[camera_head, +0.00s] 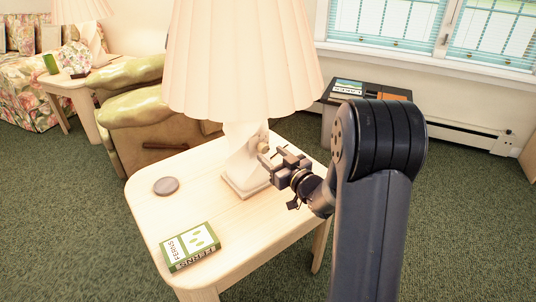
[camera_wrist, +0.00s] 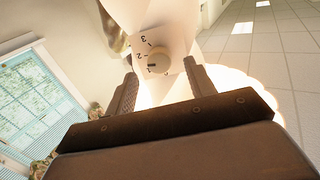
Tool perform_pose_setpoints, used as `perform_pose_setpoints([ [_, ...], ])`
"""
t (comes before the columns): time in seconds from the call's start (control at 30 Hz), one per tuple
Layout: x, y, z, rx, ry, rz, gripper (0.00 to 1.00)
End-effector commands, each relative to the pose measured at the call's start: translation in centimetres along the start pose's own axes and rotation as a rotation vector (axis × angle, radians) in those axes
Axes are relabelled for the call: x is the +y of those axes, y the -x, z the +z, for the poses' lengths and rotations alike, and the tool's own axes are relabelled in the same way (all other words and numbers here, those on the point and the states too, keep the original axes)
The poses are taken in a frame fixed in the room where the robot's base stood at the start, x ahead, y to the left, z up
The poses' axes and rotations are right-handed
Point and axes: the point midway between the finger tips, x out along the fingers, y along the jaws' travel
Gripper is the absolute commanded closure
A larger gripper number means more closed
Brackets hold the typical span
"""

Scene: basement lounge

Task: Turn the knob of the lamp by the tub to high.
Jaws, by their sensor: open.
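The near lamp (camera_head: 243,60) has a pleated cream shade and a pale angular base, and stands on a light wooden table (camera_head: 225,260). In the wrist view its round cream knob (camera_wrist: 159,59) sits on a pale face with the marks 1, 2 and 3. A dark mark on the knob's lower left seems to point near the 1. My gripper (camera_head: 271,163) is open at the right side of the lamp base. In the wrist view the fingers of my gripper (camera_wrist: 160,72) stand either side of the knob, apparently not touching it.
A green-and-white "FERNS" box (camera_head: 190,246) and a grey round disc (camera_head: 166,186) lie on the table. A second lamp (camera_head: 84,12) stands far left. An armchair (camera_head: 150,125) is behind the table.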

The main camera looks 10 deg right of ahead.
Motion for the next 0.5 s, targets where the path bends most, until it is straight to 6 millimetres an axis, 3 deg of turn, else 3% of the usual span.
perform_pose_setpoints([
  [0.2, 0.0, -2.5, 0.1, 0.000, 0.001, -0.001, 0.48],
  [0.5, 0.0, -3.0, 0.0, 0.000, 0.000, 0.001, 0.48],
])
